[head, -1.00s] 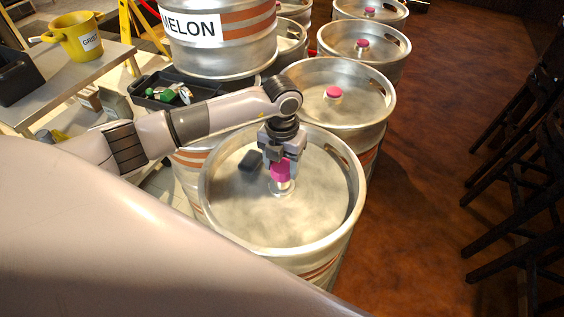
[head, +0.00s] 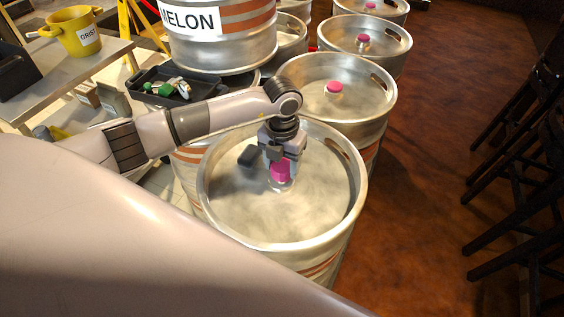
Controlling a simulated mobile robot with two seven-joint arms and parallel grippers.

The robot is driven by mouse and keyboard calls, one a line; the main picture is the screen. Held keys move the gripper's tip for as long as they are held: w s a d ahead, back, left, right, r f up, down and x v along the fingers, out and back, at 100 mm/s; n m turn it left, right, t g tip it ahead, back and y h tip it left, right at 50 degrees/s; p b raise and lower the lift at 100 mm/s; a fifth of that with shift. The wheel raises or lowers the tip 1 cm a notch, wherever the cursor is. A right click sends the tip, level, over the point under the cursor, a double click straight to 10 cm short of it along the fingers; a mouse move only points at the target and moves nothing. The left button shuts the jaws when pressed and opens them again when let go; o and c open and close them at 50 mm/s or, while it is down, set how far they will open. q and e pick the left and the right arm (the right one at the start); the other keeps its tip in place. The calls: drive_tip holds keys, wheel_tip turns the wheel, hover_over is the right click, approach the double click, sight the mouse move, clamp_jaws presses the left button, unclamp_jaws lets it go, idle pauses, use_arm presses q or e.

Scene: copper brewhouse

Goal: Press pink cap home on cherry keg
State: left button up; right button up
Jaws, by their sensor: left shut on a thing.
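The nearest keg (head: 285,222) stands upright in the middle of the head view; no name shows on its visible side. My left gripper (head: 280,164) reaches over its top from the left, pointing down. It is shut on the pink cap (head: 280,172), which sits at the keg's central neck (head: 280,186). I cannot tell whether the cap is fully seated, as the fingers cover its upper part. My right gripper is not in view.
Kegs with pink caps (head: 335,87) stand in a row behind. A MELON keg (head: 222,32) is stacked at the back left. A black tray (head: 160,94) and yellow GRIST bucket (head: 72,34) are to the left. Dark stools (head: 520,180) stand right, with open floor (head: 420,190) between.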

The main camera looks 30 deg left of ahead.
sight(282, 165)
use_arm(q)
drive_tip(key=shift+f, duration=0.25)
drive_tip(key=o, duration=1.2)
drive_tip(key=shift+o, duration=0.2)
drive_tip(key=shift+r, duration=0.1)
wheel_tip(282, 165, up, 5)
drive_tip(key=p, duration=0.4)
